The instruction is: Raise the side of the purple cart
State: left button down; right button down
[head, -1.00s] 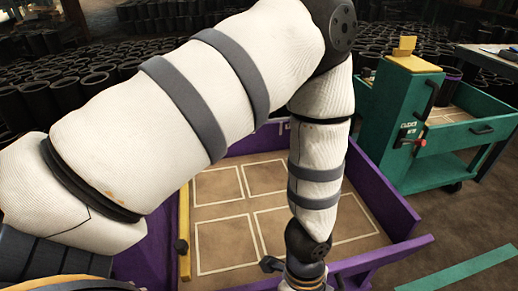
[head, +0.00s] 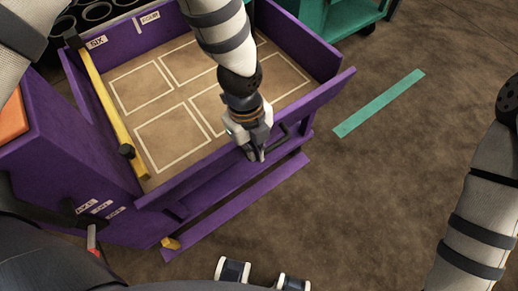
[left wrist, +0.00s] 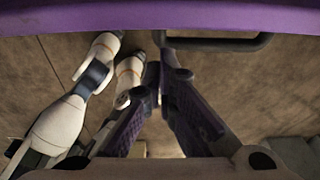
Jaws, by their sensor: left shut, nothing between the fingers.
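The purple cart (head: 330,100) fills the left and middle of the head view. Its tan floor (head: 170,138) has white outlined rectangles and looks empty. A black bar handle (head: 285,138) sits on its near side; the handle also shows in the left wrist view (left wrist: 222,43), below a purple edge (left wrist: 200,18). My left gripper (head: 258,157) points down at the near side, just left of the handle. Its fingers are shut and empty, apart from the handle in the wrist view (left wrist: 163,62).
A yellow bar (head: 103,105) with a black knob (head: 126,151) runs along the cart's left. A purple plank (head: 235,207) lies low along the near side. A teal cart (head: 335,22) stands behind. A teal strip (head: 380,103) marks the open floor at right.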

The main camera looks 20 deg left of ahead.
pick_arm(q)
jog(key=shift+w+a+r, duration=0.2)
jog(key=shift+w+a, duration=0.15)
jog(key=shift+a, duration=0.2)
jog(key=shift+w+a+g+h+b, duration=0.3)
jog(key=shift+w+a, duration=0.1)
jog(key=w+a, duration=0.1)
jog(key=w+a+r, duration=0.1)
jog(key=shift+a, duration=0.35)
jog(key=shift+w+a+r, duration=0.1)
